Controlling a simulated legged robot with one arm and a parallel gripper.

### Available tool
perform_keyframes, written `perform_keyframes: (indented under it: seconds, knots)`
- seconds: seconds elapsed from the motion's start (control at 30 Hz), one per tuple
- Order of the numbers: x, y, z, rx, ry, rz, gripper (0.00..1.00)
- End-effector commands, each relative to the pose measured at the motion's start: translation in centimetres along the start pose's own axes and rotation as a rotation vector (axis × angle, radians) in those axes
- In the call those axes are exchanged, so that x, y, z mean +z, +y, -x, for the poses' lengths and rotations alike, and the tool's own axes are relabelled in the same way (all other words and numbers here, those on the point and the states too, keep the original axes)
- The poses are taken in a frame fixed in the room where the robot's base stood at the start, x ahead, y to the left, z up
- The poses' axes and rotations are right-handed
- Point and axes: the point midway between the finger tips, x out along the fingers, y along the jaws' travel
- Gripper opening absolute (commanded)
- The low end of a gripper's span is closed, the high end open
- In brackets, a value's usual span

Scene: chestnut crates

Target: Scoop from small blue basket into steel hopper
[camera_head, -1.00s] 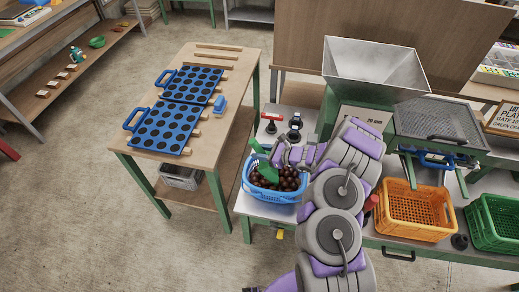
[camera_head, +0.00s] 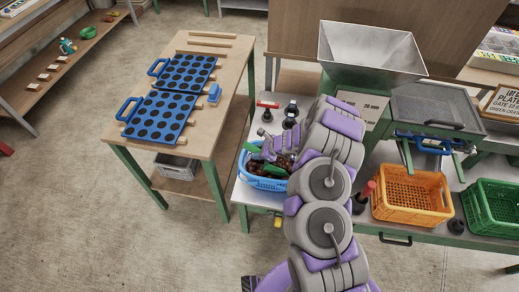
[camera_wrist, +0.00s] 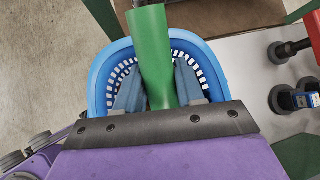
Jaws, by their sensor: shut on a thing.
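The small blue basket (camera_head: 262,183) stands on the white-topped bench, with brown chestnuts (camera_head: 262,168) inside it. My gripper (camera_wrist: 160,85) is over the basket, its two fingers shut on the green handle of a scoop (camera_wrist: 150,50). In the head view the green scoop (camera_head: 251,147) shows at the basket's edge, partly hidden by my gripper. In the wrist view the basket (camera_wrist: 98,85) surrounds the fingers, and the scoop's bowl cannot be made out. The steel hopper (camera_head: 370,45) stands behind and to the right, with its wide mouth facing up.
An orange crate (camera_head: 412,198) and a green crate (camera_head: 492,207) stand to the right of my arm. Red and black tools (camera_head: 290,115) stand behind the basket. A wooden table with blue perforated plates (camera_head: 158,120) is at left. Open floor lies in front.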

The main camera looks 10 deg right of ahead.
Motion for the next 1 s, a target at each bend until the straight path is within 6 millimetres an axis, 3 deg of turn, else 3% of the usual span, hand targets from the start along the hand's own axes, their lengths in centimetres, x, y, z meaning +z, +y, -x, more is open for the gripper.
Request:
perform_keyframes:
  seconds: [0.07,0.4,1.0]
  knots:
    - [1.4,0.0,0.0,0.005,0.059,0.021,0.0]
    - [2.7,0.1,-0.6,0.011,0.214,0.046,0.0]
    - [5.8,-0.2,-0.7,0.01,0.311,0.066,0.0]
